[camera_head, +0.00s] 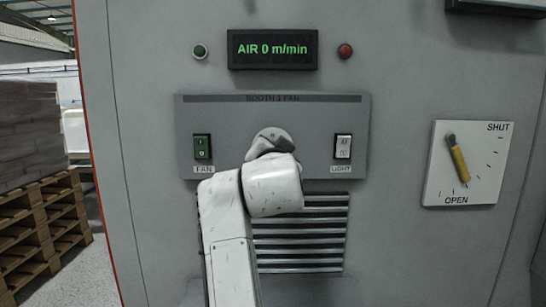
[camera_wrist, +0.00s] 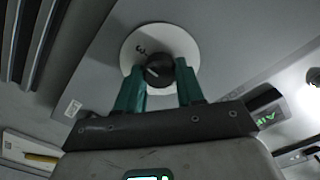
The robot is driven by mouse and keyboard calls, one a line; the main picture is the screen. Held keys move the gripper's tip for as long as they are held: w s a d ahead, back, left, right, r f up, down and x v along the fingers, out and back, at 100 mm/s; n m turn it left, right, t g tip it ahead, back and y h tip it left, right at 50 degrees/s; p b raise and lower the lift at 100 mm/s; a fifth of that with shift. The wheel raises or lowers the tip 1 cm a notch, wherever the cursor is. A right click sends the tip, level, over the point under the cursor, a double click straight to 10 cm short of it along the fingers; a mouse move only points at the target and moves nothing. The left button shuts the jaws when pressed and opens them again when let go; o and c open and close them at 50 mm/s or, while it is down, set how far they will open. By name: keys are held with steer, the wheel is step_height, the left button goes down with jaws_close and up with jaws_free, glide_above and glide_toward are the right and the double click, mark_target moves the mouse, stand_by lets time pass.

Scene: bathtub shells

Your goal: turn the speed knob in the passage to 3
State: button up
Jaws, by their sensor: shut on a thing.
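The speed knob (camera_wrist: 159,72) is small, round and black with a white pointer line, set on a round white dial (camera_wrist: 181,40) in the wrist view. A "3" is printed on the dial near its left edge. The green fingers of my gripper (camera_wrist: 160,64) stand on either side of the knob and are shut on it. The display (camera_head: 273,50) above reads "AIR 0 m/min".
A vent grille (camera_head: 310,230) lies below. A yellow lever (camera_head: 459,164) on a SHUT/OPEN plate is farther right. Wooden pallets (camera_head: 40,235) stand at far left.

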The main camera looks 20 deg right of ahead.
steer(key=shift+f+m, duration=0.25)
steer(key=shift+m, duration=0.05)
stand_by(0.4)
steer(key=o, duration=1)
steer(key=shift+r, duration=0.15)
steer(key=shift+o, duration=0.2)
steer(key=v, duration=1)
steer(key=shift+s+a, duration=0.15)
steer(key=shift+s, duration=0.2)
